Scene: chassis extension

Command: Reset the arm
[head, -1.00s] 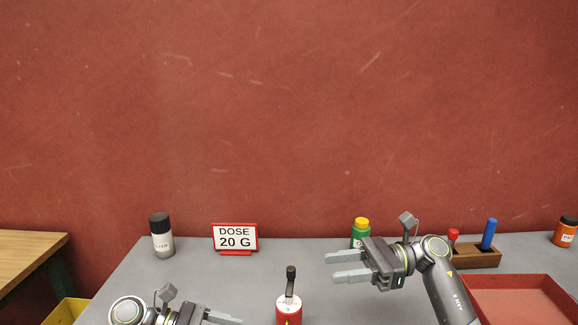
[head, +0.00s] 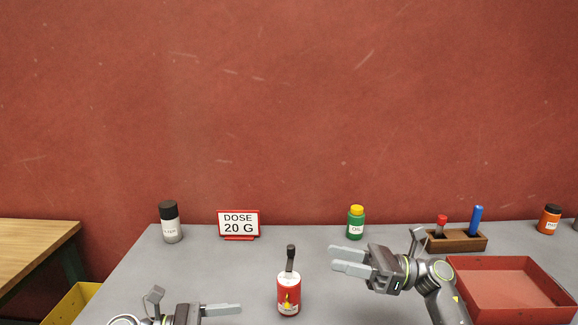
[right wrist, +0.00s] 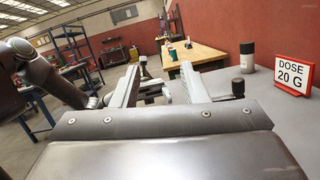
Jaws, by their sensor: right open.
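My right gripper (head: 334,259) is open and empty above the table, right of the red-and-white bottle (head: 289,296). In the right wrist view, my right gripper (right wrist: 160,82) has its two fingers spread apart with nothing held between them. My left gripper (head: 221,310) is at the bottom edge of the head view, left of the bottle. One finger of it shows clearly and no object shows at it; its opening cannot be told. The red-and-white bottle stands upright with a black stem on top, between the two grippers and apart from both.
A red tray (head: 512,262) lies at right. A yellow bin (head: 70,303) is lower left.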

